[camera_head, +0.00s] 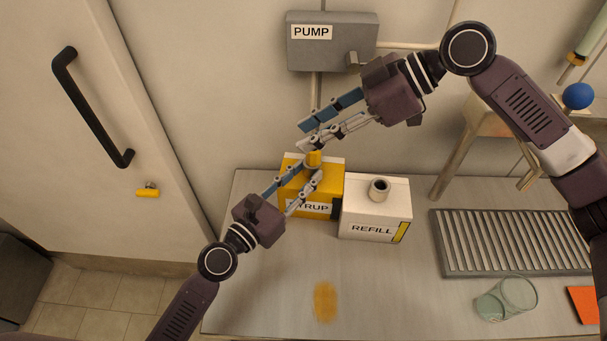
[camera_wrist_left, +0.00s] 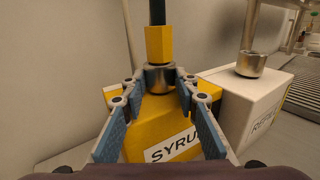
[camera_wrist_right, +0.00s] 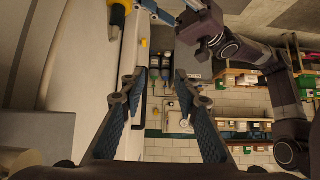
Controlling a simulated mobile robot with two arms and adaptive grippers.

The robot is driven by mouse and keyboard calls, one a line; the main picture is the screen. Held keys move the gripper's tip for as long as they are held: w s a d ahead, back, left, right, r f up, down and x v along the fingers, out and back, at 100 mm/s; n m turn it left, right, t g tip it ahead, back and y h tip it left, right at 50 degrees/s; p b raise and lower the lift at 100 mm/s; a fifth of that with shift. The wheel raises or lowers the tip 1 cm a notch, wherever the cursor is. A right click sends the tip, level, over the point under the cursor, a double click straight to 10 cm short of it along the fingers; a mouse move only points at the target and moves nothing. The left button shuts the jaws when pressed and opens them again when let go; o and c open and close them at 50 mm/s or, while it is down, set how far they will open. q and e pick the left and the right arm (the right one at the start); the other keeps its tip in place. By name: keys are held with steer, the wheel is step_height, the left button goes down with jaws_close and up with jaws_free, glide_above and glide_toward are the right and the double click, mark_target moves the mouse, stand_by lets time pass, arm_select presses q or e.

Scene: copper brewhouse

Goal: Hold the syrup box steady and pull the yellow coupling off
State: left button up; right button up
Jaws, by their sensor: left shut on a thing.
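The yellow syrup box (camera_head: 328,208) stands on the steel counter, its label partly covered by my left gripper (camera_head: 312,172). In the left wrist view, my left gripper (camera_wrist_left: 160,80) is shut on the metal neck (camera_wrist_left: 160,84) of the syrup box (camera_wrist_left: 150,122). The yellow coupling (camera_wrist_left: 158,44) sits upright on that neck, with a black hose (camera_wrist_left: 157,12) rising from it. In the head view the coupling (camera_head: 314,158) shows just above my left fingertips. My right gripper (camera_head: 301,137) is open and empty, above and apart from the coupling.
A white refill box (camera_head: 372,222) with an open neck stands close beside the syrup box. A grey pump (camera_head: 332,45) is on the wall behind. A slatted drain grate (camera_head: 500,270), a glass (camera_head: 510,297) and an orange stain (camera_head: 325,302) are on the counter. The front middle is otherwise clear.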

arm_select(q)
jaws_close()
arm_select(e)
steer(key=shift+o, duration=0.4)
steer(key=shift+o, duration=0.4)
